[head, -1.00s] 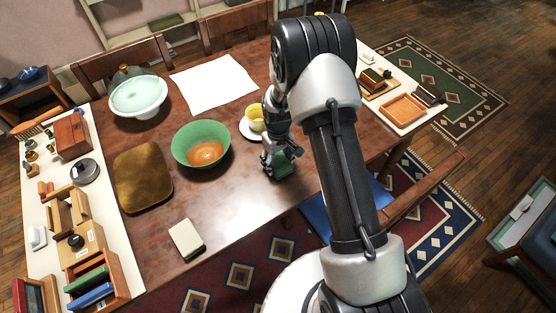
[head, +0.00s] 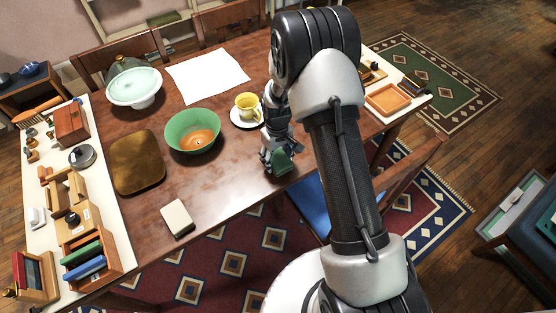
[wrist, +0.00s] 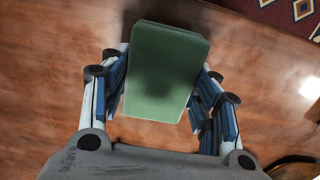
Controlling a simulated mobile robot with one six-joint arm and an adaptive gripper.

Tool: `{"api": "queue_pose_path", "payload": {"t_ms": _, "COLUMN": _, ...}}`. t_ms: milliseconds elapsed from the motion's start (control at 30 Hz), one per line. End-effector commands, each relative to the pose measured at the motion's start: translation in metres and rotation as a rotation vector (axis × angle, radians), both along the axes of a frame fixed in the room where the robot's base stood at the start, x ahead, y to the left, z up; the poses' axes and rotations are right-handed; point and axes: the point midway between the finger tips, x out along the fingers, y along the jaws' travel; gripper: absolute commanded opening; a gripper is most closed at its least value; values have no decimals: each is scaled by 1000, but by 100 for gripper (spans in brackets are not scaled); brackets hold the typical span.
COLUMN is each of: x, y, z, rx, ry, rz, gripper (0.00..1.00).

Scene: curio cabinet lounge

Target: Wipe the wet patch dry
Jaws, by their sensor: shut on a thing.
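My gripper (head: 279,155) is shut on a green sponge (wrist: 167,70), held between both fingers in the wrist view. In the head view the sponge (head: 281,160) is over the near right part of the brown wooden table (head: 240,180), close to its front edge. I cannot tell if the sponge touches the wood. No wet patch can be told from the table's glossy shine in either view; the arm and sponge hide part of the surface.
A yellow cup on a white saucer (head: 236,121) stands just left of my gripper. A blue-seated chair (head: 316,203) is at the near edge.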

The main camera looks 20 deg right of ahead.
Motion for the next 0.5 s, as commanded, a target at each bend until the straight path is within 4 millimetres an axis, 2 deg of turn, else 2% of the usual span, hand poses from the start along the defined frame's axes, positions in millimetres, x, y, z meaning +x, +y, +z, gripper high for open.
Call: {"api": "queue_pose_path", "payload": {"t_ms": 500, "x": 2, "y": 4, "z": 48, "rx": 0, "ry": 3, "rz": -1, "gripper": 12}}
